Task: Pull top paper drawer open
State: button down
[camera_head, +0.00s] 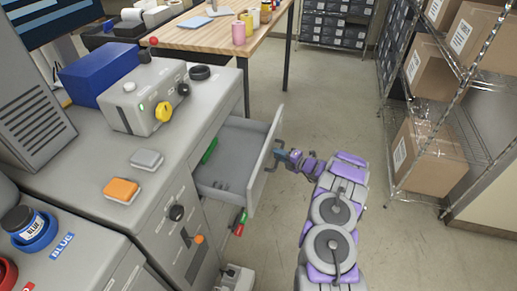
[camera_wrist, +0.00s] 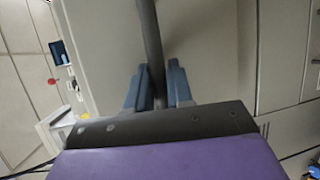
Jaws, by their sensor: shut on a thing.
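The top drawer (camera_head: 228,181) is a grey box drawer pulled out from the grey machine cabinet, and its inside shows. A green item (camera_head: 209,151) lies inside along its back left wall. My gripper (camera_head: 280,156) is at the outer face of the drawer front, shut on the drawer handle. In the wrist view the blue fingers of my gripper (camera_wrist: 160,88) close on both sides of the dark bar handle (camera_wrist: 150,35), with the drawer front (camera_wrist: 205,45) behind it.
Below the drawer, green and red parts (camera_head: 240,222) stick out of the cabinet front. A wooden table (camera_head: 205,38) stands at the back. A wire shelf (camera_head: 455,105) with cardboard boxes stands on the right. The floor (camera_head: 310,105) between is clear.

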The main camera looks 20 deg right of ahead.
jog(key=s+d, duration=0.7)
jog(key=d, duration=0.3)
jog(key=shift+s+d+f, duration=0.2)
jog(key=shift+d+f, duration=0.1)
jog(key=c, duration=1.1)
grip_release()
jog(key=shift+w, duration=0.1)
jog(key=shift+r, duration=0.1)
jog(key=shift+d+r, duration=0.1)
jog(key=shift+d, duration=0.05)
jog(key=p+v, duration=0.2)
jog(key=v, duration=1.5)
jog(key=shift+p, duration=0.35)
